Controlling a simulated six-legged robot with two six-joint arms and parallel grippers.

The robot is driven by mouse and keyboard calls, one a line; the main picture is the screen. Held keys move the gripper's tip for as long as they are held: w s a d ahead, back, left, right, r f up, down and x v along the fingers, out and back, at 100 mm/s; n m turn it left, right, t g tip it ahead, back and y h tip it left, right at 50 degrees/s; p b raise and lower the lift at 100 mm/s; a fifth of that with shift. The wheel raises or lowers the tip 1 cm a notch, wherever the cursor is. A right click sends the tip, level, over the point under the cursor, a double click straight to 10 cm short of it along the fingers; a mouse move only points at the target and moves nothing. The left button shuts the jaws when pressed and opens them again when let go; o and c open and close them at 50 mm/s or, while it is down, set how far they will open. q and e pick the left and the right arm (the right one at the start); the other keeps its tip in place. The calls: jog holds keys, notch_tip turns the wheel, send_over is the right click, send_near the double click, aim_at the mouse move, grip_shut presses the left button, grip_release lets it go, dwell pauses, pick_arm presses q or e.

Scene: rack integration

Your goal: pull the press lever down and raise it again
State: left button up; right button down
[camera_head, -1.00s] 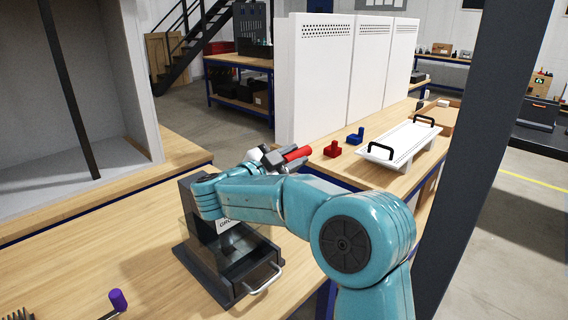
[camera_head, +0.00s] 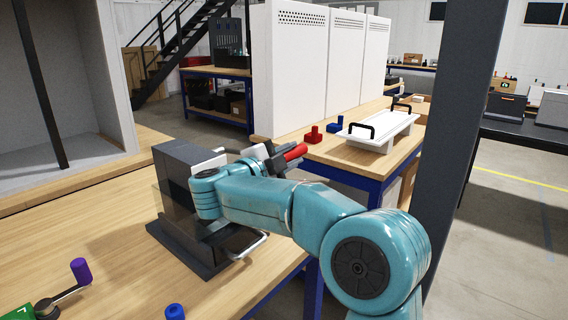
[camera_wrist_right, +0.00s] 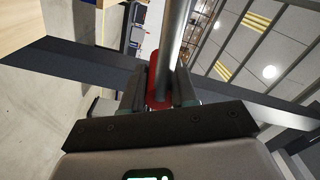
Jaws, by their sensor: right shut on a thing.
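The press (camera_head: 165,165) is a dark grey machine on the wooden bench, left of centre in the head view. Its lever ends in a red grip (camera_head: 295,152), beside the press on the right. My right gripper (camera_head: 272,158) is shut on this red grip. In the right wrist view the red grip (camera_wrist_right: 158,98) sits between the two fingers, with the metal lever rod (camera_wrist_right: 170,45) running up from it. My right forearm hides part of the press and most of the lever in the head view. My left gripper is not in view.
A purple-handled crank (camera_head: 80,272) stands at the lower left, near a blue knob (camera_head: 174,312). A second bench holds a red block (camera_head: 312,135), a blue block (camera_head: 335,124) and a white panel with black handles (camera_head: 378,132). A dark post (camera_head: 455,120) stands at the right.

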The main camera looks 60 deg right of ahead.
pick_arm(q)
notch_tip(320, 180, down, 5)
jog(key=b, duration=0.3)
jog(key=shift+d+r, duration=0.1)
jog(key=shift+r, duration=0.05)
pick_arm(e)
notch_tip(320, 180, down, 3)
jog(key=shift+s+f+m, duration=0.1)
jog(key=shift+f+m, duration=0.1)
jog(key=shift+m, duration=0.8)
jog(key=shift+f, duration=0.1)
jog(key=c, duration=0.9)
grip_release()
